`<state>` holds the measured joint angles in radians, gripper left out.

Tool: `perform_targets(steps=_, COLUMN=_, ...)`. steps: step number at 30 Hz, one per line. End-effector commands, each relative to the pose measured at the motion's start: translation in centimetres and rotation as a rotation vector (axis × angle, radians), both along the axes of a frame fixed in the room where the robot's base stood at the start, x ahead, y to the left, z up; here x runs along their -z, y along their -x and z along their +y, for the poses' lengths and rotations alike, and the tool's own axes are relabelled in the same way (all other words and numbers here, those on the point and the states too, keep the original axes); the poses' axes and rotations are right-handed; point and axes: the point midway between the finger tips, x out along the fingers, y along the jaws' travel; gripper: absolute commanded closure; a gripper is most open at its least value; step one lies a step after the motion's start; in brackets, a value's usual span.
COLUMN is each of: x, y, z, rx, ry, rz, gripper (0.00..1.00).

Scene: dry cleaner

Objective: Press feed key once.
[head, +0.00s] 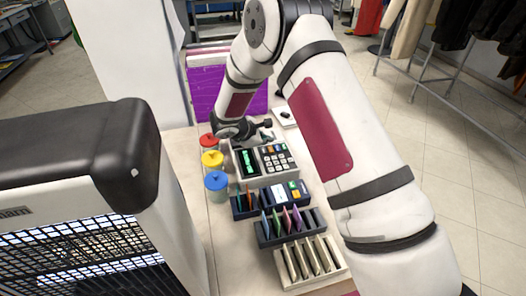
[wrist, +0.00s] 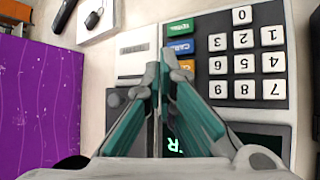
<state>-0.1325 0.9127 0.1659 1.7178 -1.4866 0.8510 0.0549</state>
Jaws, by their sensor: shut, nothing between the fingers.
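A grey till (head: 283,174) stands on the counter, with a lit green display (head: 249,163) and a keypad. In the wrist view the till (wrist: 292,110) shows white number keys (wrist: 243,64) and a column of green (wrist: 180,27), blue (wrist: 181,46) and orange (wrist: 187,65) keys. I cannot tell which is the feed key. My gripper (wrist: 158,72) is shut and empty, its tips over the till beside the orange key, partly covering it. Contact cannot be told.
Jars with red (head: 208,140), yellow (head: 212,159) and blue (head: 216,180) lids stand left of the till. Card racks (head: 290,229) are in front. A purple panel (wrist: 42,100) and a white pad with a dark object (wrist: 97,18) are near the gripper.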

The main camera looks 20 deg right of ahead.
Motion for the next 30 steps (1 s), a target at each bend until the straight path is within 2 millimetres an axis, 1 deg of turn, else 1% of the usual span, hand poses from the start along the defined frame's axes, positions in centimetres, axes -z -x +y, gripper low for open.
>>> perform_targets(steps=1, x=0.60, y=-0.09, z=0.05, rx=-0.001, ry=0.000, rz=0.001, gripper=1.00)
perform_targets(steps=7, x=1.36, y=-0.05, z=0.03, rx=-0.001, ry=-0.001, rz=-0.001, gripper=1.00)
perform_targets(steps=30, x=1.39, y=-0.01, z=0.00, rx=0.001, ry=0.000, rz=-0.001, gripper=1.00)
